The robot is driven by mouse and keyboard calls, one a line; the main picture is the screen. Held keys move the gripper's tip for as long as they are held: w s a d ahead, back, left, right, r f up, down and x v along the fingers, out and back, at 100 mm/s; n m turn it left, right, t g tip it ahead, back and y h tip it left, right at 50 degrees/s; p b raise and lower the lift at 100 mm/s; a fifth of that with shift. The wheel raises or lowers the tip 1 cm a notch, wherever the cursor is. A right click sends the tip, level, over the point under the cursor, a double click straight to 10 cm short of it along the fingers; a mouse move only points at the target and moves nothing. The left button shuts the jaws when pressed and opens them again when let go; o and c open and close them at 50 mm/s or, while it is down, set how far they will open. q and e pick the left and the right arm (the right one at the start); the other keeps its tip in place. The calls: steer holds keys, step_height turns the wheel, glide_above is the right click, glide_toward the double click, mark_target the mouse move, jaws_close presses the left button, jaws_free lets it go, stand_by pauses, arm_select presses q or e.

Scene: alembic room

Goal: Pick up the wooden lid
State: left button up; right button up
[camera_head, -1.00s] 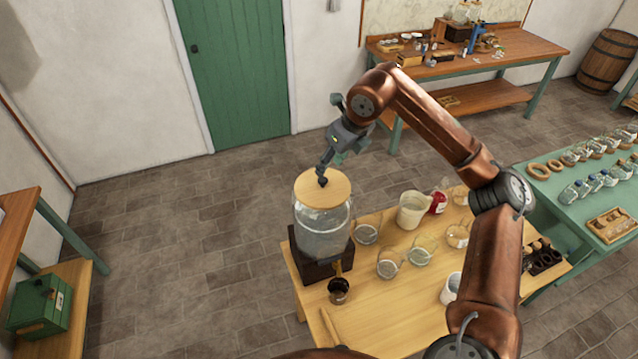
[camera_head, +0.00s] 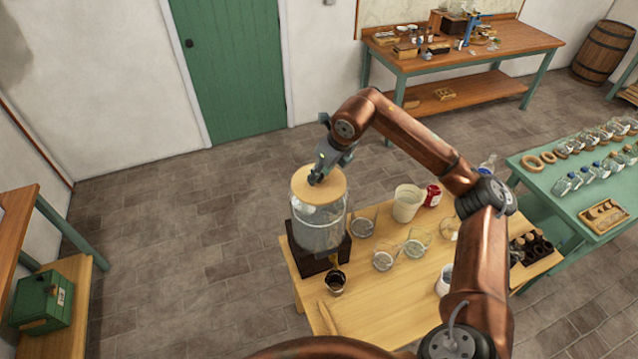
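The round wooden lid (camera_head: 319,191) lies on top of a large glass jar (camera_head: 319,232), which holds clear liquid and stands on a dark wooden stand at the left end of the pale work table. My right gripper (camera_head: 317,177) comes down from above onto the middle of the lid, where the dark knob is. The fingertips overlap the knob and hide most of it. I cannot tell whether they are closed on it. The lid sits level on the jar's rim. My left gripper is out of view.
Several glass beakers, a cream jug (camera_head: 407,203) and a red container (camera_head: 432,195) stand to the right. My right arm passes over the table's right side. Floor left of the table is clear.

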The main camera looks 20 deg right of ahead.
jaws_close()
steer(key=shift+r, duration=0.1)
stand_by(0.3)
